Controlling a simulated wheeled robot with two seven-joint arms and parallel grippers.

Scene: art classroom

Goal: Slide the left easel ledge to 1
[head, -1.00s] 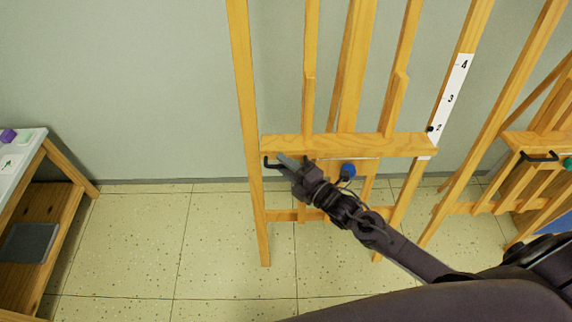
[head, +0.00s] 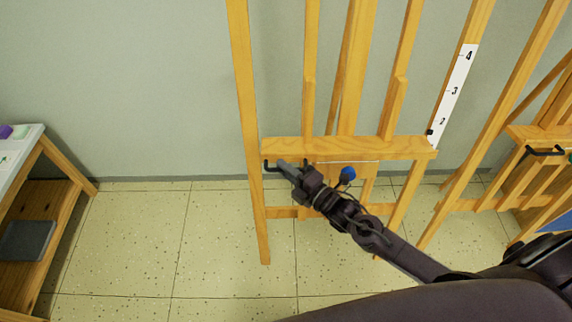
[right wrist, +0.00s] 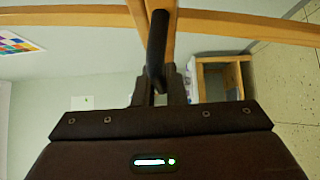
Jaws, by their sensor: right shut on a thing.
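The left easel's wooden ledge (head: 345,147) is level across the easel. The black pointer (head: 430,132) at its right end is a little below the 2 on the white number scale (head: 455,88); no 1 shows. A black handle (head: 270,166) hangs under the ledge's left part. My right gripper (head: 284,165) is shut on this handle from below; the right wrist view shows the black bar (right wrist: 157,45) between the fingers. A blue knob (head: 348,174) sits below the ledge, behind my arm. My left gripper is out of view.
A second easel with its own ledge and black handle (head: 545,151) stands close at the right. A wooden side table (head: 58,172) with a grey item on its lower shelf is at the left. The tiled floor between is clear.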

